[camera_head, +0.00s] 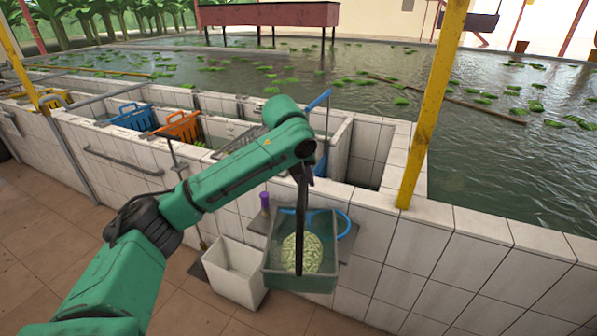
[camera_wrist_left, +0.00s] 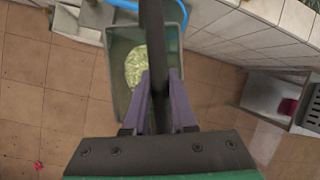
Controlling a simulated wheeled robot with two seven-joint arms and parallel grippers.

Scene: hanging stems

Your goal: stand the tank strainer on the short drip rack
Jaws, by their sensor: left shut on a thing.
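My left gripper (camera_wrist_left: 160,103), its purple fingers clear in the left wrist view, is shut on a long dark bar (camera_wrist_left: 156,40). In the head view this dark bar (camera_head: 300,220) hangs down from the wrist in front of a grey-green bin (camera_head: 270,270). The bin also shows in the left wrist view (camera_wrist_left: 117,90). A pale green mass (camera_head: 314,254) lies in the bin. I cannot tell whether the bar is part of the tank strainer. I cannot clearly identify the short drip rack. My right gripper is out of view.
A white bin (camera_head: 232,272) stands beside the grey-green bin. A blue loop (camera_head: 346,224) is at the tiled wall. An orange basket (camera_head: 180,128) and a blue basket (camera_head: 128,115) sit in the tiled troughs. A yellow post (camera_head: 430,120) rises to the right of my arm.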

